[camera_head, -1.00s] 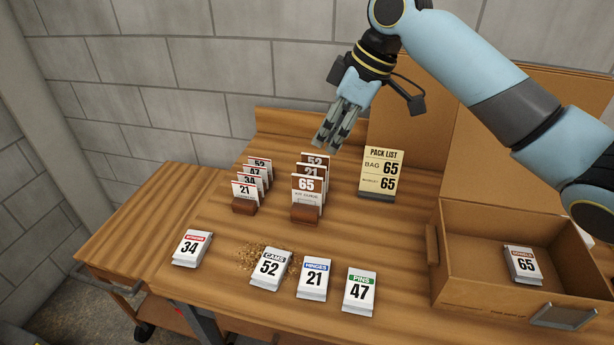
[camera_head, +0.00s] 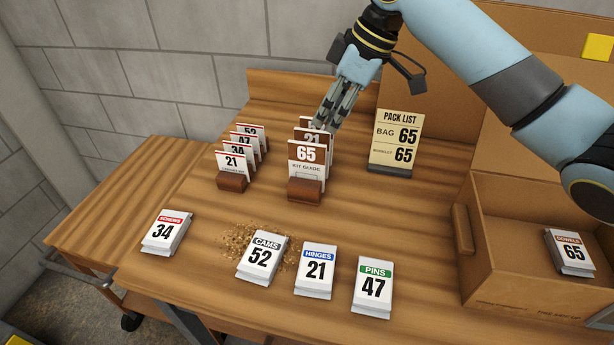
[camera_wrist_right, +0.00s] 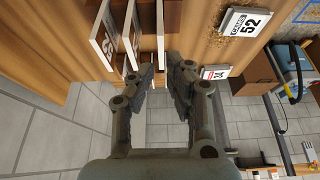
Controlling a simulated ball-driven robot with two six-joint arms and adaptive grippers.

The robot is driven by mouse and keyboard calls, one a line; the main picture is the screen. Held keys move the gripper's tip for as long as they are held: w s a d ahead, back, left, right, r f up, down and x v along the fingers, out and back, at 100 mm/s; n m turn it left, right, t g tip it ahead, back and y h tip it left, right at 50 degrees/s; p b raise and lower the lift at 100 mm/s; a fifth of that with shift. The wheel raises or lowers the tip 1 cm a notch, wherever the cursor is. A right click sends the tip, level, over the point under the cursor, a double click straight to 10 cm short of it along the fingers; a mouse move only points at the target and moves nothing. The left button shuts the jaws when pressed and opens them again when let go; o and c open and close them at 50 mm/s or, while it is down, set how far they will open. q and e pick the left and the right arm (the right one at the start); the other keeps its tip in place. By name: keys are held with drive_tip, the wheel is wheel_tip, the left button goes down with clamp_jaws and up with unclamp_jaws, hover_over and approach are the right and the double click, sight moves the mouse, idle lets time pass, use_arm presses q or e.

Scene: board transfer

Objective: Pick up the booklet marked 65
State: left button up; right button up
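The booklet marked 65 (camera_head: 307,153) stands at the front of the right-hand row of brown-topped booklets, in a brown wooden holder (camera_head: 305,190). A booklet marked 21 (camera_head: 312,138) and another behind it stand in the same row, partly covered. My right gripper (camera_head: 328,125) points down at the back right of this row, its fingertips overlapping the rear booklets in the head view. In the right wrist view its fingers (camera_wrist_right: 165,65) are apart, with upright booklet edges just beyond the tips. I cannot tell whether they touch. My left gripper is not in view.
A second row of booklets (camera_head: 233,163) stands to the left. A pack list sign (camera_head: 396,138) reads bag 65, booklet 65. Several numbered bags, including 52 (camera_head: 262,257), lie in front. An open cardboard box (camera_head: 515,285) at right holds bag 65 (camera_head: 570,252).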

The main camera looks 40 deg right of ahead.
sight(307, 156)
drive_tip(key=x, duration=1)
drive_tip(key=shift+f, duration=0.4)
drive_tip(key=shift+c, duration=0.5)
clamp_jaws()
